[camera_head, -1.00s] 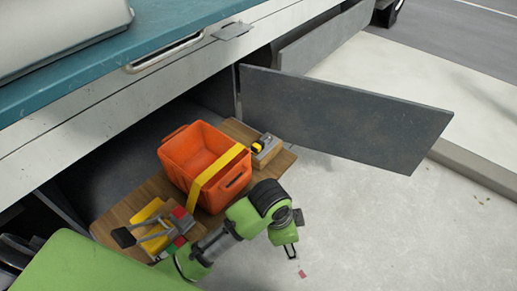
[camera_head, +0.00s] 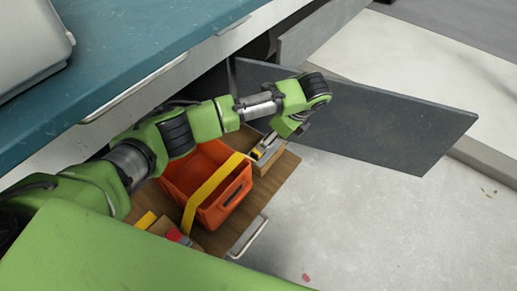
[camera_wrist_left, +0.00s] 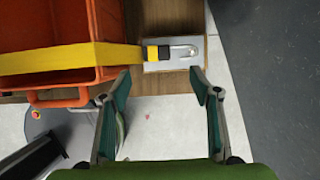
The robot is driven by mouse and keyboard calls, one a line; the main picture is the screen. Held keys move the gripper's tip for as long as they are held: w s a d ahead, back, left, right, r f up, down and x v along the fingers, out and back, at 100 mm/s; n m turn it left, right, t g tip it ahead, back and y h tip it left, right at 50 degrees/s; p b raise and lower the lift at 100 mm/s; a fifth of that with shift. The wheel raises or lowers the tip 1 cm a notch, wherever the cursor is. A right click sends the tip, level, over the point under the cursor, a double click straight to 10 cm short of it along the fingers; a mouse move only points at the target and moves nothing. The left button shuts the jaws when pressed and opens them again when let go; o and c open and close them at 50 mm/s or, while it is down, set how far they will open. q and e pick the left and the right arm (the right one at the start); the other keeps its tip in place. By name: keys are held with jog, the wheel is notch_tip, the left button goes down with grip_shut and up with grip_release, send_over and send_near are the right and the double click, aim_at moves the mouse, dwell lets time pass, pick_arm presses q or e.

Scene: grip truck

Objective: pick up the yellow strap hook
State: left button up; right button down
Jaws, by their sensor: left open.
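The yellow strap hook (camera_wrist_left: 160,53) has a yellow and black buckle with a silver hook end. In the left wrist view it lies on a grey block (camera_wrist_left: 150,66) at the end of the yellow strap (camera_wrist_left: 70,58). My left gripper (camera_wrist_left: 160,84) is open and empty, its fingertips just below the hook in that view, one to each side. In the head view my left gripper (camera_head: 292,126) hangs near the hook's block (camera_head: 268,160), and the arm partly hides that area. My right gripper is not in view.
The orange crate (camera_head: 236,202) stands on a wooden drawer board (camera_head: 232,232), with the strap across it. A grey panel (camera_head: 370,120) stands open beyond the gripper. The teal truck bed (camera_head: 130,45) lies behind the arm. Pale floor (camera_head: 390,220) is clear at the right.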

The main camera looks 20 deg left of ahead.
aim_at(255, 154)
pick_arm(q)
jog(key=x, duration=0.5)
jog(key=shift+b, duration=0.35)
jog(key=x, duration=0.1)
jog(key=b+x, duration=0.1)
jog(key=x, duration=0.3)
jog(key=shift+s+a+f, duration=0.1)
jog(key=shift+s+a, duration=0.15)
jog(key=shift+a, duration=0.15)
jog(key=shift+a+f, duration=0.1)
jog(key=shift+f, duration=0.15)
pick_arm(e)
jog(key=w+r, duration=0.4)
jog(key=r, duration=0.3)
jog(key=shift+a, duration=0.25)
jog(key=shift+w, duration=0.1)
pick_arm(q)
jog(key=c, duration=1.3)
